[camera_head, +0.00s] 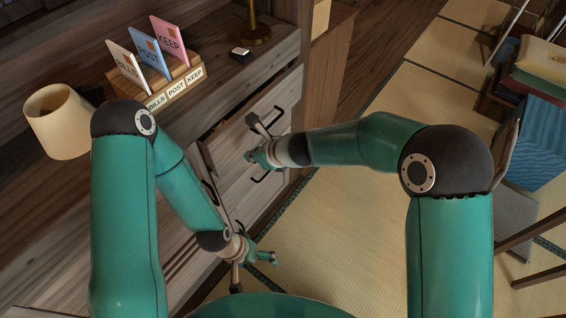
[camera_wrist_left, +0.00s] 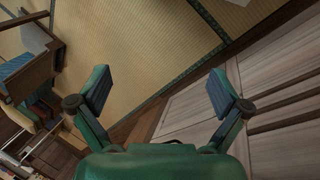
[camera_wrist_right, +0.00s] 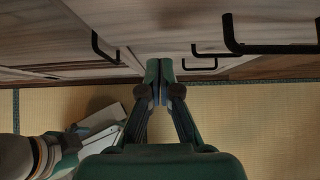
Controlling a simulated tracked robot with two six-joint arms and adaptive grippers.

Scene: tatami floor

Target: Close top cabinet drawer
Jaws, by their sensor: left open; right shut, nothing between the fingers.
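The wooden cabinet (camera_head: 291,95) runs diagonally across the left of the head view, with black bar handles on its drawer fronts. Drawer fronts and handles (camera_wrist_right: 262,47) also fill the top of the right wrist view. My left forearm covers part of the front, and I cannot tell clearly how far the top drawer stands out. My right gripper (camera_head: 252,157) is shut and empty close before the drawer fronts; contact is unclear. Its fingertips meet in the right wrist view (camera_wrist_right: 162,75). My left gripper (camera_head: 268,257) is open and empty, lower and nearer; its fingers are apart in its wrist view (camera_wrist_left: 160,92).
Tatami floor (camera_head: 340,215) lies clear between my arms. Furniture with a blue side (camera_head: 540,140) stands at right.

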